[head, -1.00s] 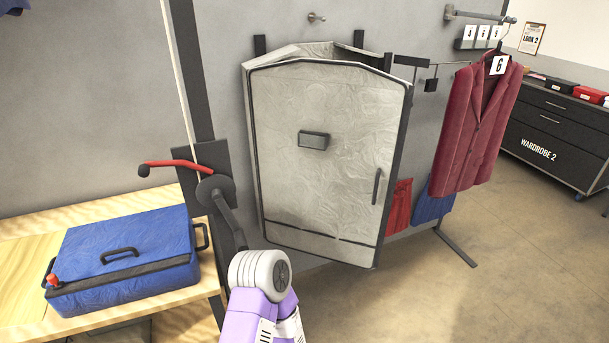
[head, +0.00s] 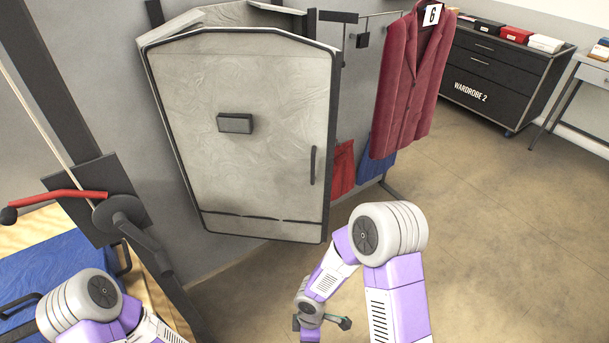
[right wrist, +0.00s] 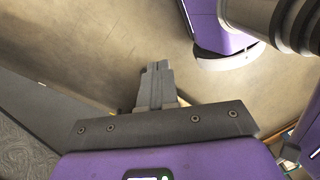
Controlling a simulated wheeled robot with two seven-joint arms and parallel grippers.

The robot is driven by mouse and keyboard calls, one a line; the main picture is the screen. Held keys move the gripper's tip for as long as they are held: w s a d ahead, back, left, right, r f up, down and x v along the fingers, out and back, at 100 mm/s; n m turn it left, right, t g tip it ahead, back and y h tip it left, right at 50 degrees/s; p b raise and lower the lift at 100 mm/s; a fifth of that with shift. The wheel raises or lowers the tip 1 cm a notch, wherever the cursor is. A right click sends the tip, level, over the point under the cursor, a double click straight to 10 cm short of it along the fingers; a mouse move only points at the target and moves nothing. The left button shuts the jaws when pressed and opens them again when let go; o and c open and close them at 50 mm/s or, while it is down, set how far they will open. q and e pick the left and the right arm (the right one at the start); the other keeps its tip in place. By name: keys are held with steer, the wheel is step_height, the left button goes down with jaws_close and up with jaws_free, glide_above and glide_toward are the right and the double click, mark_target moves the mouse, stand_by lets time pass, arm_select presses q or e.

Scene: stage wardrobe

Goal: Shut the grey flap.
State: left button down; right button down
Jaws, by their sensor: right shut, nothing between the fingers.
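The grey flap (head: 250,125) is the large crinkled front panel of a grey case on the wall, with dark edging. It carries a dark block (head: 235,123) near its middle and a slim dark handle (head: 313,165) at its right side. The case's top shows behind the flap's upper edge; how far the flap stands open is hard to tell. My right gripper shows in the right wrist view (right wrist: 158,70), shut and empty above the floor, apart from the flap. My left arm shows at lower left, but its gripper is out of view.
A red-handled lever (head: 75,193) is mounted left of the case. A blue case (head: 60,275) lies on a wooden bench below it. A maroon jacket (head: 408,85) hangs right of the flap. A black drawer cabinet (head: 490,75) stands farther back. The floor at right is clear.

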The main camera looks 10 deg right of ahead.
steer(key=w+d+r+n+t+h+p, duration=0.1)
steer(key=w+d+r+n+t+h, duration=0.25)
steer(key=w+r+n, duration=0.45)
steer(key=n+t+h+p, duration=0.1)
steer(key=n+t+h, duration=0.5)
steer(key=t, duration=0.4)
glide_toward(312, 169)
steer(key=shift+n+y, duration=0.3)
steer(key=shift+y, duration=0.25)
steer(key=b+x, duration=0.1)
steer(key=x, duration=0.4)
steer(key=shift+w+d+f+b, duration=0.1)
steer(key=shift+d+b, duration=0.3)
steer(key=shift+d, duration=0.05)
steer(key=shift+w+d, duration=0.2)
steer(key=shift+w, duration=0.2)
